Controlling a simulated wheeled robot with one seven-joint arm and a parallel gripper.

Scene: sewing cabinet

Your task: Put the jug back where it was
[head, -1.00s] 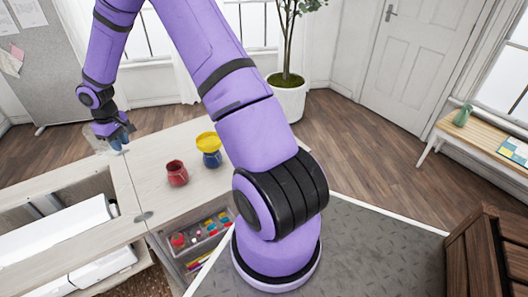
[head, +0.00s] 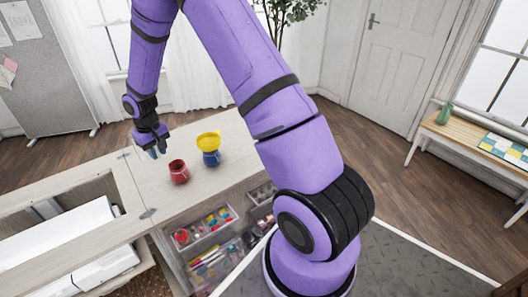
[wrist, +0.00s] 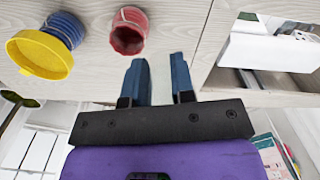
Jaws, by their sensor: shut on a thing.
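My gripper (head: 154,153) is over the left part of the wooden cabinet top, left of a red jug-like pot (head: 178,173). In the wrist view, its two blue fingers (wrist: 158,62) stand apart. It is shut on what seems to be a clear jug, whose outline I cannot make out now. The red pot also shows in the wrist view (wrist: 129,32), apart from the fingers. A blue pot (head: 211,158) with a yellow funnel-like top (head: 208,141) stands right of the red one; it is also in the wrist view (wrist: 66,28).
The cabinet top (head: 190,205) is bare around the pots. A white sewing machine-like body (head: 62,238) lies in the open well at left. Open drawers with coloured supplies (head: 205,235) are below the front edge. A bench (head: 470,135) stands far right.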

